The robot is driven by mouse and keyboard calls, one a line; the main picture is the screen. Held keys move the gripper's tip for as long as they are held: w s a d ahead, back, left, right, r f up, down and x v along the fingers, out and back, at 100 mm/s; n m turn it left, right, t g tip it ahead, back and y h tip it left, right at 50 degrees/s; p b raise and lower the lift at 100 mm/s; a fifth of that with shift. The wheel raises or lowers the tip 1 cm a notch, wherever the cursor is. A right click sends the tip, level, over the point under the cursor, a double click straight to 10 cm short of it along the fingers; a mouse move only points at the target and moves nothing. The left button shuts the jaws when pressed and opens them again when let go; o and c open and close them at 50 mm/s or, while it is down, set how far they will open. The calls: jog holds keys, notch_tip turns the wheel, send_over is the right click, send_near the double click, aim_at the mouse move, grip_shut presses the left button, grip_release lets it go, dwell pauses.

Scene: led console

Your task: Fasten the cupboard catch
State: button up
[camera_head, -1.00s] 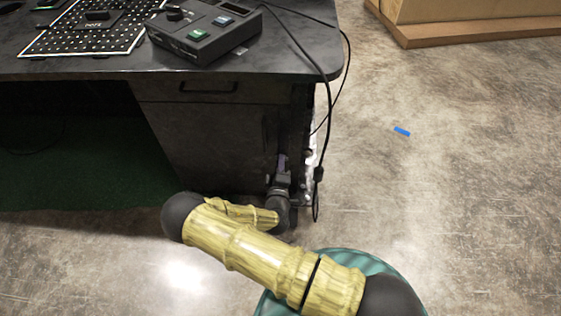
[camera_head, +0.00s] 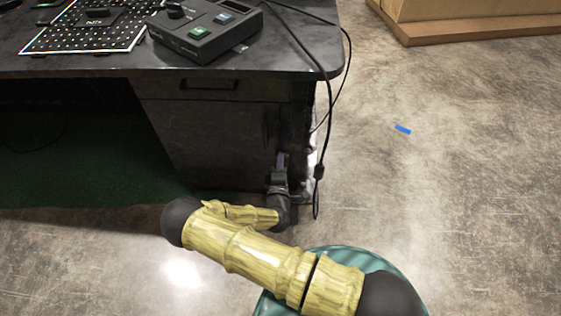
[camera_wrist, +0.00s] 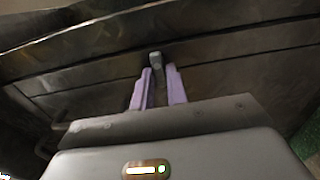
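The cupboard is the dark grey cabinet (camera_head: 205,135) under the desk's right end, and its front looks shut. In the wrist view a small grey upright tab, seemingly the catch (camera_wrist: 155,60), stands at a seam between dark panels (camera_wrist: 215,75). My gripper (camera_head: 281,158) is low at the cabinet's right side in the head view. In the wrist view its two purple fingers (camera_wrist: 159,70) are apart, with the tab at or just beyond the gap between their tips. I cannot tell whether they touch it. The catch is not discernible in the head view.
A control box (camera_head: 205,30) and a perforated board (camera_head: 85,28) sit on the desktop. A black cable (camera_head: 329,100) hangs past the desk's right corner near my gripper. A blue strip (camera_head: 403,129) lies on open floor to the right.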

jog(key=o, duration=0.3)
jog(key=shift+s, duration=0.1)
jog(key=s+p, duration=0.4)
jog(key=s, duration=1.3)
jog(key=shift+a+p, duration=0.3)
jog(key=shift+p, duration=0.05)
